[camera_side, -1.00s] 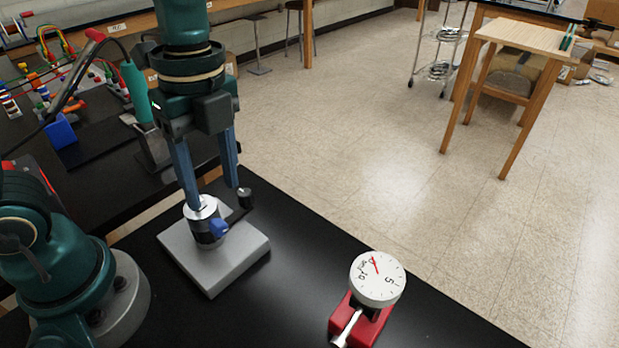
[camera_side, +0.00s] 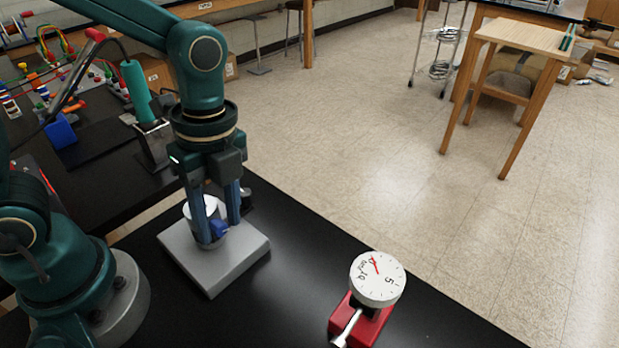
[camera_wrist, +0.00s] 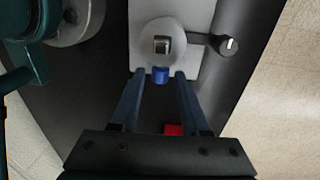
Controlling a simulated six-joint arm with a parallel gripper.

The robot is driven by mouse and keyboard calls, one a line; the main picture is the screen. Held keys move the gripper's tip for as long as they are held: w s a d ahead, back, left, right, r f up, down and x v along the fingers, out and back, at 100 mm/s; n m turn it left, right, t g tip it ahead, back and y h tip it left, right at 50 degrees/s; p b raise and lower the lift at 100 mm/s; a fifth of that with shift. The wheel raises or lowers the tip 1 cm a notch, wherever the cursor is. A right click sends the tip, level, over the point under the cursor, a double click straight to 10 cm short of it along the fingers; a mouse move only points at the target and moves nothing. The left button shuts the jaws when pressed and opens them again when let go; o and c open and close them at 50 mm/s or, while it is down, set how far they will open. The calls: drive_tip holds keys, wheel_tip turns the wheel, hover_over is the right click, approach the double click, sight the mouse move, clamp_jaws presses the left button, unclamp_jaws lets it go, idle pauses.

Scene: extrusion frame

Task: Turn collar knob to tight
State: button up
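A round collar with a white top (camera_side: 201,207) stands on a light grey block (camera_side: 243,258). A blue knob (camera_side: 219,228) sticks out from the collar's side; it also shows in the wrist view (camera_wrist: 161,76). A black knob with a white mark (camera_wrist: 229,45) sits on an arm to the right of the collar in the wrist view, and is mostly hidden behind a finger in the side view. My gripper (camera_side: 218,233) is open, its two blue fingers on either side of the blue knob. In the wrist view (camera_wrist: 161,75), gaps show between the knob and both fingertips.
A white dial gauge (camera_side: 377,279) with a red pointer stands on a red base (camera_side: 362,320) to the right on the black bench. The bench between block and gauge is clear. A soldering iron in a stand (camera_side: 155,145) is behind my gripper.

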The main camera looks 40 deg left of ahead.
clamp_jaws()
drive_tip(key=shift+w+g, duration=0.1)
drive_tip(key=shift+g, duration=0.2)
drive_tip(key=g, duration=0.2)
drive_tip(key=w+g, duration=0.1)
drive_tip(key=g, duration=0.1)
drive_tip(key=shift+f, duration=0.2)
drive_tip(key=shift+w+f+g, duration=0.15)
drive_tip(key=shift+g, duration=1)
drive_tip(key=shift+w+f+g, duration=0.1)
drive_tip(key=shift+g, duration=1.05)
drive_tip(key=shift+o, duration=1.8)
unclamp_jaws()
